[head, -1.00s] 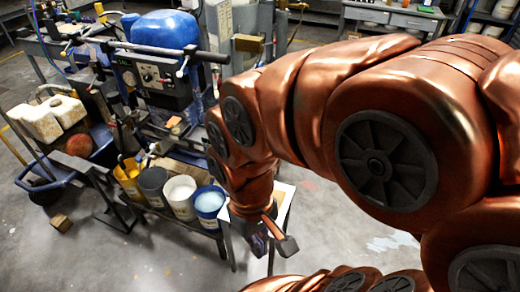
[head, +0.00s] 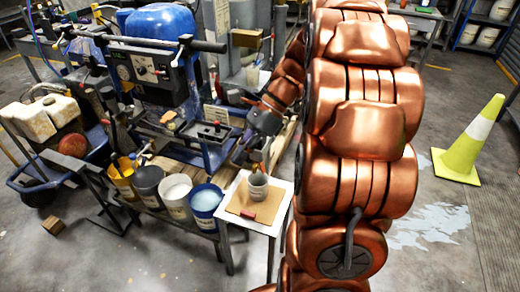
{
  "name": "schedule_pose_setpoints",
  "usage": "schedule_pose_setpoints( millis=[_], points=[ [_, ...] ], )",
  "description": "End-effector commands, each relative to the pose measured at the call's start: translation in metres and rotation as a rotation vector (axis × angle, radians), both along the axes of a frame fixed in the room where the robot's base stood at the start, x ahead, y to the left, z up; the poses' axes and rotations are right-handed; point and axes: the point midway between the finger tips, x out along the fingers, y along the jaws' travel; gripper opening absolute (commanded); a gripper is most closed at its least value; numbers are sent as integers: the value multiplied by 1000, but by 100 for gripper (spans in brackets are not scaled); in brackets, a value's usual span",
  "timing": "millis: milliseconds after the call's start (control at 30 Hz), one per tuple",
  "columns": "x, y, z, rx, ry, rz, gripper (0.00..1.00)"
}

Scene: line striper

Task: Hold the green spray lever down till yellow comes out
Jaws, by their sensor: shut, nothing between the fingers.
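The line striper (head: 150,68) stands at the upper left in the head view, with a blue tank (head: 162,20), a dark control box and a long black handlebar. I cannot make out a green spray lever on it. My gripper (head: 240,157) is small and dark in this view, just right of the machine's lower frame and above the left edge of a small white-topped table. It is shut and empty, apart from the handlebar. Any yellow paint coming out of the machine is not visible.
The small table (head: 283,190) holds a brown board, a grey cup (head: 258,186) and a small red object (head: 248,215). Yellow, dark grey, white and blue buckets (head: 206,208) stand left of it. A yellow-green cone (head: 468,145) stands at right on open floor.

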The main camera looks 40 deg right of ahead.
Motion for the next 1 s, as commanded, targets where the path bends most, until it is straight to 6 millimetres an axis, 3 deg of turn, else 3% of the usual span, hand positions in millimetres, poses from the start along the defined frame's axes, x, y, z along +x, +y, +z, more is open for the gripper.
schedule_pose_setpoints(
  millis=[33,233,400,533,700,1000],
  points=[
    [8,-20,-8,37,30,-86,0],
    [28,-93,-18,199,148,-408,0],
    [30,-159,-29,347,240,-638,0],
    [25,-198,-34,437,289,-757,0],
    [18,-225,-38,506,327,-838,0],
    [16,-230,-37,522,337,-855,0]
  ],
)
